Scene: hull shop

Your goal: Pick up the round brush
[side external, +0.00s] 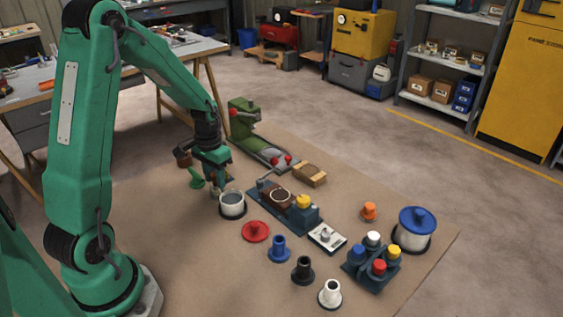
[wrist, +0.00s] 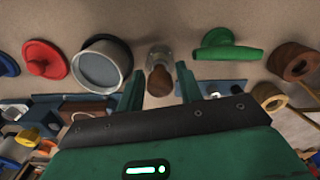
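A small upright thing with a brown wooden knob and a pale greyish lower part, seemingly the round brush (wrist: 160,80), shows in the wrist view. It lies between the two green fingers of my gripper (wrist: 160,69), which are apart with gaps on both sides. In the side view my gripper (side external: 216,184) points down just behind the white pot (side external: 232,206). The brush cannot be made out clearly there, behind the gripper and pot.
The white pot (wrist: 100,64) stands close left of the fingers. A red lid (side external: 256,231), blue fixture (side external: 290,208) and green machine (side external: 255,130) stand nearby on the brown mat.

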